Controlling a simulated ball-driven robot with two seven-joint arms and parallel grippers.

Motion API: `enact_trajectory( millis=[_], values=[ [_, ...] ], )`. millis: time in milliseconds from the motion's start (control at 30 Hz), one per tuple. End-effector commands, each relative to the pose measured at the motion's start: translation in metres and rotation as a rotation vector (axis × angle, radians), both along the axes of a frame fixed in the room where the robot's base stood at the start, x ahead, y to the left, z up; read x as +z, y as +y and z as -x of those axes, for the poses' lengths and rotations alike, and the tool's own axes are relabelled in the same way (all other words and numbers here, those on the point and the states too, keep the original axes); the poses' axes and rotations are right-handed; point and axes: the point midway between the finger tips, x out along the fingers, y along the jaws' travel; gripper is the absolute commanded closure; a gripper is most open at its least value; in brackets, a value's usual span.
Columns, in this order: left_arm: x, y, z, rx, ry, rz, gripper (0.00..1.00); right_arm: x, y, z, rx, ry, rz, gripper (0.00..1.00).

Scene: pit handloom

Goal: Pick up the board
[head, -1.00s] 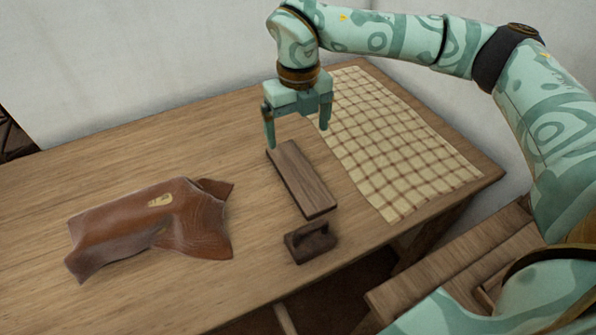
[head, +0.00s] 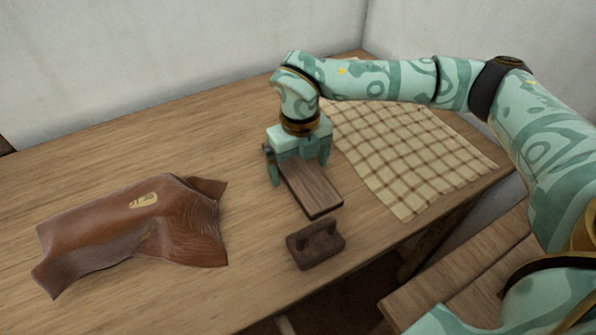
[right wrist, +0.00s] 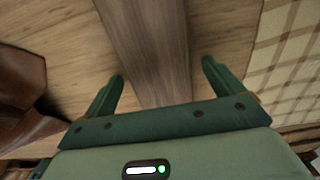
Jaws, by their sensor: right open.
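The board (head: 315,191) is a flat, dark brown wooden plank lying on the wooden table. Its far end is hidden under my right gripper (head: 298,176) in the head view. My right gripper is open, with one finger on each side of the board. In the right wrist view, the board (right wrist: 152,45) runs between the two spread fingers (right wrist: 162,80), with a gap on both sides. My left gripper is not in view.
A dark block with a handle (head: 316,244) sits just in front of the board's near end. Brown leather (head: 135,225) lies to the left. A checked cloth (head: 405,160) lies to the right. Bare table (head: 250,275) shows between the leather and the block.

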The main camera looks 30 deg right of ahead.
Motion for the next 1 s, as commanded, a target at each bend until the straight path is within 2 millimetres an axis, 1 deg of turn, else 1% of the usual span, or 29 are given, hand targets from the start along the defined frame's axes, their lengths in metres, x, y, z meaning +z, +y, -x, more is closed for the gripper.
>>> enact_trajectory(
  millis=[33, 67, 100, 167, 200, 233, 500, 633, 733, 833, 867, 1000],
  values=[
    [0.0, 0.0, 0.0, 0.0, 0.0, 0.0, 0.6, 0.001, 0.0, 0.0, 0.0, -0.001, 0.0, 0.1],
    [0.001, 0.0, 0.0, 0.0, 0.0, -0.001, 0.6, 0.001, 0.0, 0.0, 0.0, 0.0, 0.0, 0.18],
    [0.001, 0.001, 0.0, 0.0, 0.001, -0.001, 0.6, 0.001, 0.0, 0.0, 0.0, 0.0, 0.0, 0.3],
    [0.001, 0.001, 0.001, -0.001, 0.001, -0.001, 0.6, 0.001, 0.0, 0.0, 0.0, 0.0, 0.0, 0.46],
    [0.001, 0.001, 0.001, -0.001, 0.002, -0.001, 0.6, 0.001, 0.0, 0.0, 0.0, 0.0, 0.0, 0.57],
    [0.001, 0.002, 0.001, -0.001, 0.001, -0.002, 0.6, 0.001, 0.0, 0.0, 0.0, 0.0, 0.0, 0.61],
    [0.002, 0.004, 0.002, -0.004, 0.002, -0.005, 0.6, 0.002, 0.0, 0.0, 0.0, -0.001, 0.0, 0.61],
    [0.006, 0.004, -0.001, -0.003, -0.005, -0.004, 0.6, 0.011, 0.0, 0.0, 0.0, -0.003, -0.001, 0.61],
    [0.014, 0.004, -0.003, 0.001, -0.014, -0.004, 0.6, 0.025, 0.001, 0.0, -0.001, -0.006, -0.001, 0.61],
    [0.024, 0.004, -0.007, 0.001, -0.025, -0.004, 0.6, 0.045, 0.002, 0.002, 0.001, -0.006, -0.002, 0.61],
    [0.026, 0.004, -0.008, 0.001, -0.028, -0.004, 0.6, 0.049, 0.005, 0.007, 0.002, -0.006, -0.002, 0.61],
    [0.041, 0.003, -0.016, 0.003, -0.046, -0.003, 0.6, 0.079, 0.017, 0.027, 0.004, -0.007, -0.002, 0.61]
  ],
)
